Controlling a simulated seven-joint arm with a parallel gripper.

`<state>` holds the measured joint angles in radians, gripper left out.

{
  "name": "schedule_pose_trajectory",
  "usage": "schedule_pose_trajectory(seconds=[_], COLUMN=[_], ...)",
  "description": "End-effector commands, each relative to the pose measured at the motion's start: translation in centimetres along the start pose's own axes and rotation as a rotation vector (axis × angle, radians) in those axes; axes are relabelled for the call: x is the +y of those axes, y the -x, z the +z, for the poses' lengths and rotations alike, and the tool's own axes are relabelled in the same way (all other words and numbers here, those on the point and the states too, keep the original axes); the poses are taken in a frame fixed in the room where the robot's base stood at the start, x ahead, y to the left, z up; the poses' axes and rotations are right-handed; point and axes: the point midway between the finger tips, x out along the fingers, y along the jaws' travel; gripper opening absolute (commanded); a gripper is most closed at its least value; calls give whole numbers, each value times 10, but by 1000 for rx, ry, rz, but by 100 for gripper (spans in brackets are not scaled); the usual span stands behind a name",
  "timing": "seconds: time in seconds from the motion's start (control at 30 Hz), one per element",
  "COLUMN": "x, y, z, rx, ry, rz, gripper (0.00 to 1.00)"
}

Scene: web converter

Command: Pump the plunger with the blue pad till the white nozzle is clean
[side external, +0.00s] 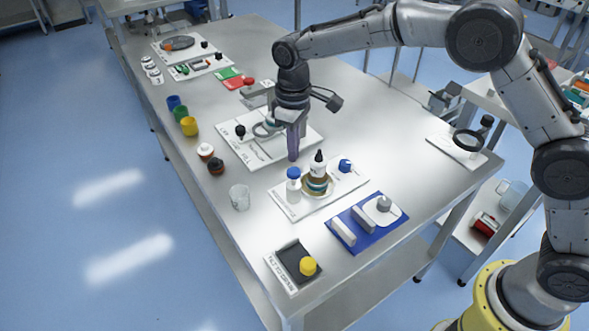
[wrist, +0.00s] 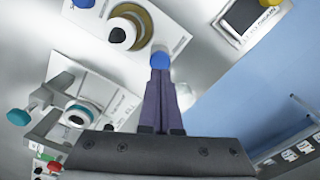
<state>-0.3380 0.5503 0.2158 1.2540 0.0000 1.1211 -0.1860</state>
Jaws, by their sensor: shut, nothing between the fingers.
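A white cylinder with a round blue pad (side external: 293,174) on top stands at the left of a white labelled board (side external: 288,210). The blue pad also shows in the wrist view (wrist: 160,58), right at the fingertips. My gripper (side external: 293,158) points down with its purple fingers shut and empty, just above or at the pad; I cannot tell whether they touch. A blue knob (side external: 345,165) is at the board's far end. I cannot make out a white nozzle for certain.
A clear cup (side external: 240,197) stands left of the board. A blue mat (side external: 351,235) with white blocks and a black tray with a yellow knob (side external: 308,266) are nearer. Another white board (side external: 262,157) with fixtures lies behind the gripper. The table's left edge is close.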

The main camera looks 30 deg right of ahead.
Motion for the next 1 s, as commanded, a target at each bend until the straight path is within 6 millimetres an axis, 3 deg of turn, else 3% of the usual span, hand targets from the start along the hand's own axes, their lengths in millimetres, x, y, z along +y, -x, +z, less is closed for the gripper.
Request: schedule_pose_trajectory(seconds=[0.4, 0.83, 0.93, 1.0], x=[0, 3, 12, 21], y=[36, 42, 64, 93], z=[0, 0, 2, 9], rx=[1, 2, 45, 93], ry=[0, -6, -23, -43], rz=[0, 1, 9, 20], gripper=[0, 0, 0, 0])
